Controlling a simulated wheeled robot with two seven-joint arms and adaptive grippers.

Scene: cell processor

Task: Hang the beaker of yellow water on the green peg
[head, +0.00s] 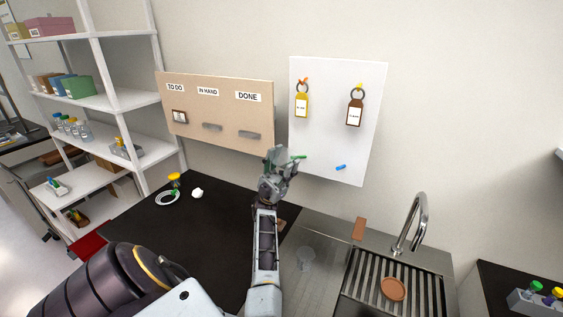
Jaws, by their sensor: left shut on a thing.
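The green peg (299,157) sticks out from the lower left of the white pegboard (335,82). My left gripper (279,164) is right beside it, just to its left in the picture, shut on a small grey-green thing (279,152). The fingers hide much of that thing, and I cannot tell whether it is a beaker or whether it touches the peg. No yellow water shows in it. A small yellow-topped thing (174,177) stands on the black counter. My right gripper is not in view.
A yellow tag (302,105) and a brown tag (354,113) hang on the pegboard. The blue peg (341,167) is bare. A tan board (215,110) is at left. A clear vessel (306,258) and a tap (418,215) are by the sink.

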